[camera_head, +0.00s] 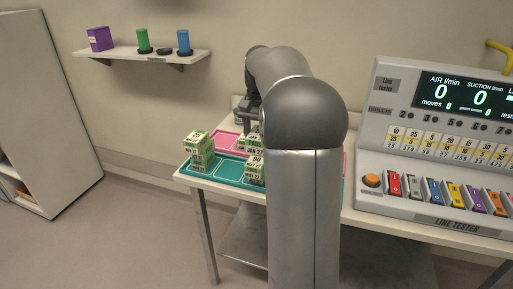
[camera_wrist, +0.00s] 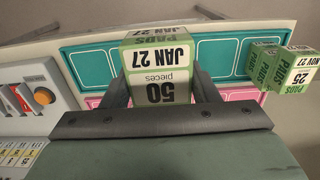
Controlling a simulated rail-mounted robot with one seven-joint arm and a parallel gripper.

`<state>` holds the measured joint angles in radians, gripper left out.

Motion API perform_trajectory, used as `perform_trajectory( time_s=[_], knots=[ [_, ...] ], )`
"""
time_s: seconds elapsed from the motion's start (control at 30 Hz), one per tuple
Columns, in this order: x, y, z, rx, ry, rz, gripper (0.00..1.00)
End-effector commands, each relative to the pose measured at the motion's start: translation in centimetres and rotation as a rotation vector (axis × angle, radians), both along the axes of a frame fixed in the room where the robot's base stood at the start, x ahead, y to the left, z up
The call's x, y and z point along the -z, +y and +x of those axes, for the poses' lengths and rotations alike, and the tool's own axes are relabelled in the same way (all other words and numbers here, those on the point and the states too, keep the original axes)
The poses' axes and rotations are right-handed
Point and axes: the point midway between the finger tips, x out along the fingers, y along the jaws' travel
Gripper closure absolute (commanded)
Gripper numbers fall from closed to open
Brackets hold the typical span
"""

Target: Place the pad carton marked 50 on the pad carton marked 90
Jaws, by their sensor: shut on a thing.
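The pad carton marked 50 (camera_wrist: 168,91), green and white with a JAN 27 label, is held between the two fingers of my gripper (camera_wrist: 162,78). In the head view this carton (camera_head: 248,144) shows at the left of my arm, which partly hides it. The pad carton marked 90 (camera_head: 256,163) is just below it in the head view, on the teal tray, also partly hidden by my arm. I cannot tell whether the two cartons touch. The 90 carton is not visible in the wrist view, perhaps behind the held one.
A stack of two cartons (camera_head: 199,152), the upper marked 25 in the wrist view (camera_wrist: 300,70), stands at the left. The teal tray (camera_head: 228,170) has bare compartments; a pink tray (camera_head: 222,140) lies behind. The line tester (camera_head: 430,150) stands at the right.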

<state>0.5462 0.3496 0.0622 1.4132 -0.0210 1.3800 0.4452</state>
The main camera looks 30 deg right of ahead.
Motion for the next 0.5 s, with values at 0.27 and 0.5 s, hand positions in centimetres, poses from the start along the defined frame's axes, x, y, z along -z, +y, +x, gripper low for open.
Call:
perform_trajectory(
  time_s=[0.27,0.5],
  knots=[
    [4.3,-2.4,4.7,-0.001,0.001,0.002,0.74],
    [6.3,-3.2,6.2,0.0,-0.001,-0.001,0.74]
  ],
)
